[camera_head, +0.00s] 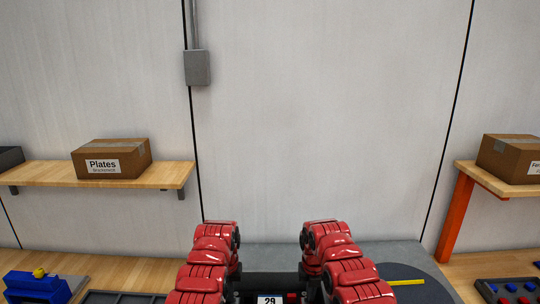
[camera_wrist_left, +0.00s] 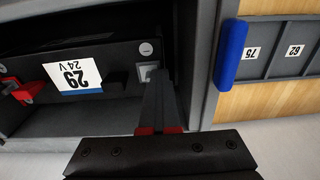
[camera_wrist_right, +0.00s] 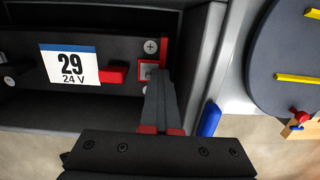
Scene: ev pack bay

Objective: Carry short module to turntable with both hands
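The short module (camera_head: 250,284) is black, with a white label reading 29 and 24 V, at the bottom centre of the head view. It sits inside a grey-walled bay, as the left wrist view (camera_wrist_left: 120,52) and right wrist view (camera_wrist_right: 112,52) show. My left gripper (camera_wrist_left: 153,78) has its fingers together at a small metal fitting on one end of it. My right gripper (camera_wrist_right: 156,78) is likewise closed at the fitting on the other end. The fingertips partly hide both fittings. The turntable (camera_head: 420,296) is a dark round disc with yellow strips, to the right.
The grey bay wall (camera_wrist_right: 203,60) stands close beside my right gripper. A blue block (camera_wrist_right: 210,120) is near its outer side. A tray with numbered slots (camera_wrist_left: 284,48) lies beyond the bay at left. Cardboard boxes sit on the left shelf (camera_head: 172,174) and right shelf.

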